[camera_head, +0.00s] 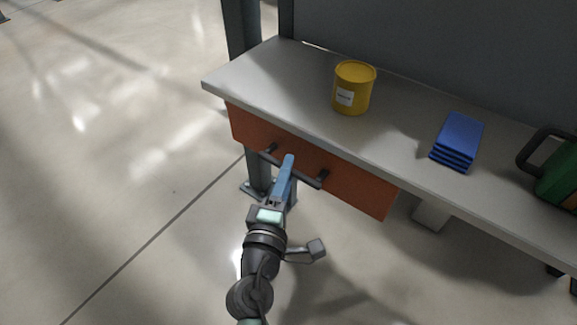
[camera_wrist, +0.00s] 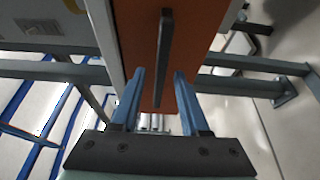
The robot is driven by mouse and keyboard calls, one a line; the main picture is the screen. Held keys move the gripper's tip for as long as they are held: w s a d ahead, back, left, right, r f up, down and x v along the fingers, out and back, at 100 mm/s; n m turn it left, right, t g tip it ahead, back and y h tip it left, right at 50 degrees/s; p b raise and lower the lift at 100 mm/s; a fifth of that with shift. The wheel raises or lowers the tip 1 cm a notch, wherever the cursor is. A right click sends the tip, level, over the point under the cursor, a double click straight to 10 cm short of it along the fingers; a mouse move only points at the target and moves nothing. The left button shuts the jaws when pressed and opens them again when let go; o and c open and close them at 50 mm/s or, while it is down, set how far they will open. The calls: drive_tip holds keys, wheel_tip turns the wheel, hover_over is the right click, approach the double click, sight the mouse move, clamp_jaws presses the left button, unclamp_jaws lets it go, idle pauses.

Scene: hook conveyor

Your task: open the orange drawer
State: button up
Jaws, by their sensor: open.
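The orange drawer (camera_head: 357,189) sits under the grey worktop of a bench, and its front looks flush with the bench edge. A dark bar handle (camera_head: 322,180) runs along its front. My gripper (camera_head: 288,165) is at the handle, near its middle in the head view. In the wrist view, the orange drawer (camera_wrist: 190,40) front fills the top middle. The handle (camera_wrist: 163,60) stands between the lines of the two blue fingers of my gripper (camera_wrist: 158,90). The fingers are apart, one on each side of the handle. I cannot tell whether they touch it.
On the worktop (camera_head: 290,75) stand a yellow can (camera_head: 354,88), a stack of blue items (camera_head: 458,141) and a green object (camera_head: 560,178) with a dark handle. A grey post (camera_head: 242,35) rises at the bench's back left. The floor in front is clear.

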drive_tip(key=shift+x, duration=0.85)
drive_tip(key=shift+c, duration=0.2)
clamp_jaws()
idle(0.7)
